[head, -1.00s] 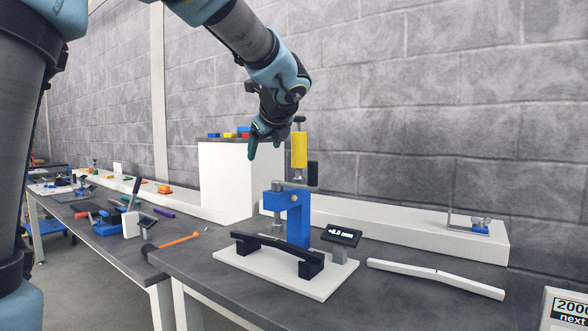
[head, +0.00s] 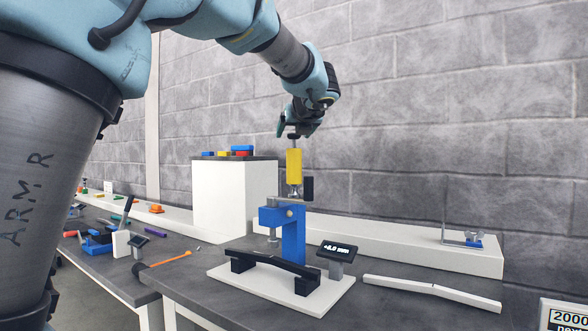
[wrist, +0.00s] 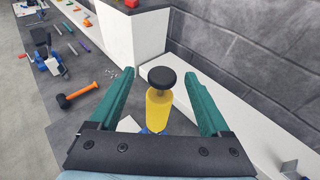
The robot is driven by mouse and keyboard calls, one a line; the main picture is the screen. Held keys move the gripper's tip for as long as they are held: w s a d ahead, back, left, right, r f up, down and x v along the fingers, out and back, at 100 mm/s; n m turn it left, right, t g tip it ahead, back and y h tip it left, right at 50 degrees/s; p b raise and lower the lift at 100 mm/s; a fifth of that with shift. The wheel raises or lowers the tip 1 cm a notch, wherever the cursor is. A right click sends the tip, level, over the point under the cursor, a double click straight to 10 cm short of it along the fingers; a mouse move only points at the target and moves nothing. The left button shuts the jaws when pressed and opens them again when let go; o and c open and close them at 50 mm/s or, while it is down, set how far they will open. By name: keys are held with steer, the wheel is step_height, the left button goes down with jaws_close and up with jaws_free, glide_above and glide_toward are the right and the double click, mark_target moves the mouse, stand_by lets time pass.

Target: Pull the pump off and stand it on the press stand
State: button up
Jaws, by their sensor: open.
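The pump, a yellow cylinder (head: 293,160) with a black knob (head: 293,137) on top, stands upright on a blue C-shaped press frame (head: 290,237). The frame rises from a white base plate (head: 235,281) with a black bar across it. My gripper (head: 298,122) is open at the top of the pump. In the wrist view, the yellow body (wrist: 158,108) and the knob (wrist: 162,77) lie between the two teal fingers, with a gap on each side. I cannot tell for certain which fixture is called the press stand.
A small display (head: 337,249) stands beside the press. A white bent bar (head: 430,292) lies to the right. A low white ledge (head: 400,244) runs behind, with a small bracket fixture (head: 472,240) on it. A tall white block (head: 235,200) carries coloured pieces.

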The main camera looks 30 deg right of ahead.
steer(key=p+x, duration=0.1)
steer(key=x, duration=0.4)
steer(key=shift+w+d+f+p, duration=0.1)
steer(key=shift+d+f+p, duration=0.1)
steer(key=shift+p, duration=0.15)
steer(key=shift+c, duration=0.4)
jaws_close()
stand_by(0.7)
